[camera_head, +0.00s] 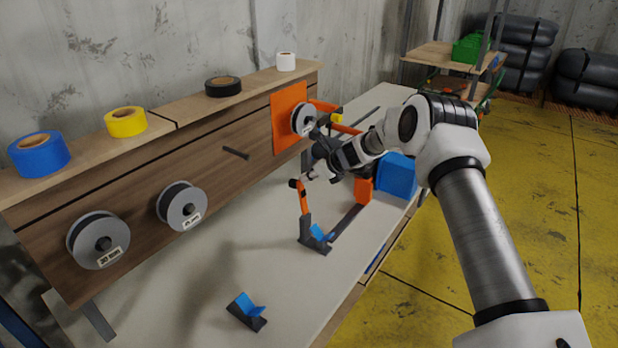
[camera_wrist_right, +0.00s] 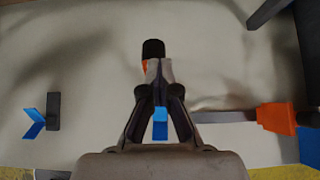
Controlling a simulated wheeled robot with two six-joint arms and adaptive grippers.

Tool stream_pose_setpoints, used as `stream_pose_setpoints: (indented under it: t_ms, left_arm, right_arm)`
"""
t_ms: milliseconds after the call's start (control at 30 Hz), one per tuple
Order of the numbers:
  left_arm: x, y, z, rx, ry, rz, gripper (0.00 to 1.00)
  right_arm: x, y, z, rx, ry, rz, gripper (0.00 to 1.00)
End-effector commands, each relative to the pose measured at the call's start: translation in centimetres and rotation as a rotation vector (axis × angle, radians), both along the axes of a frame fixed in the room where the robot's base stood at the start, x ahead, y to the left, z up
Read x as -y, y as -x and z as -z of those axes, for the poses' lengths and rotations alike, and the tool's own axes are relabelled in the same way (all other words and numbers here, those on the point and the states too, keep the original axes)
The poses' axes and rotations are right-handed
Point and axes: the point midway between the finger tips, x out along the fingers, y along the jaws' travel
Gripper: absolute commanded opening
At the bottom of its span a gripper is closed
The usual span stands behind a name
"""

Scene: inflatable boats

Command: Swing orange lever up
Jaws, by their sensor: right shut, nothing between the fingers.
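The orange lever (camera_head: 304,201) stands roughly upright on a dark base (camera_head: 313,240) with a blue part, on the white bench. Its black knob (camera_head: 294,183) is at the top. My right gripper (camera_head: 307,176) is shut and empty, right beside the top of the lever; I cannot tell whether it touches. In the right wrist view the shut fingertips (camera_wrist_right: 158,66) lie just below the black knob (camera_wrist_right: 153,49) in the picture and hide most of the lever. Only a sliver of orange (camera_wrist_right: 145,67) shows there. My left gripper is not in view.
A small dark and blue holder (camera_head: 247,311) stands on the near bench. The bench front is mostly clear.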

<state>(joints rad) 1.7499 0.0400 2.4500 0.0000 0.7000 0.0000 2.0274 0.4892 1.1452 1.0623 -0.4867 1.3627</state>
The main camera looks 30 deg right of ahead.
Motion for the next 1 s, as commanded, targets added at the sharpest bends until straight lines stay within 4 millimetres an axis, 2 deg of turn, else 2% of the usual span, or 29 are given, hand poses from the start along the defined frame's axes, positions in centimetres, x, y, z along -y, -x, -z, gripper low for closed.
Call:
stream_pose_setpoints:
  t_ms: [333,467,733,833,1000]
  left_arm:
    - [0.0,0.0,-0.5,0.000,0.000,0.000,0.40]
    - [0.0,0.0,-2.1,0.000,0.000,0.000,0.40]
    - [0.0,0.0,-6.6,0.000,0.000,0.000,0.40]
    - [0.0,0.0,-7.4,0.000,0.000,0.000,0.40]
    - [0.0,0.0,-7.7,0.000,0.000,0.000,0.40]
  right_arm:
    - [-0.2,-0.1,-0.7,0.002,0.000,-0.002,0.00]
    - [-0.2,0.2,-2.9,0.005,-0.001,-0.002,0.00]
    - [-0.5,1.1,-8.8,0.005,-0.001,-0.002,0.00]
    - [-0.6,1.4,-9.9,0.005,-0.002,-0.004,0.00]
    - [-0.7,1.5,-10.4,0.005,-0.002,-0.004,0.00]
